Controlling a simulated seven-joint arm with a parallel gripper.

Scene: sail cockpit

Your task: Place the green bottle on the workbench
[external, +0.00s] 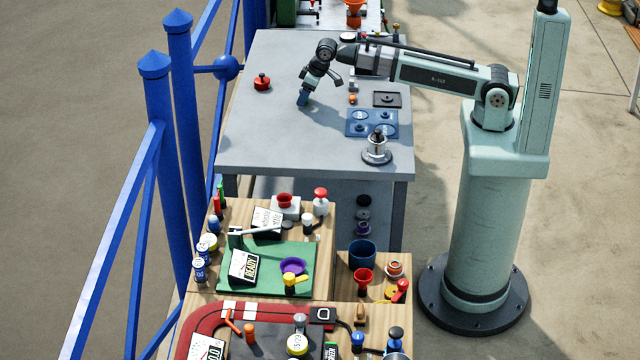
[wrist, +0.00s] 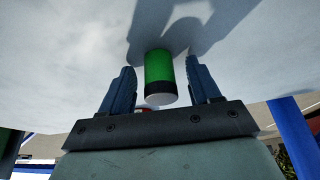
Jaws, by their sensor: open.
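My gripper (wrist: 158,65) is open, with one blue finger on each side of the bottle and a visible gap at both sides. In the external view my gripper (external: 304,98) points down low over the grey workbench (external: 270,140). The bottle cannot be made out clearly there, as the fingers hide it.
A red-topped pot (external: 262,82) stands left of my gripper. A blue plate (external: 371,123), a dark square tray (external: 387,99) and a metal stand (external: 377,148) lie to the right. The bench's front left is clear. A blue railing (external: 180,120) runs along the left.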

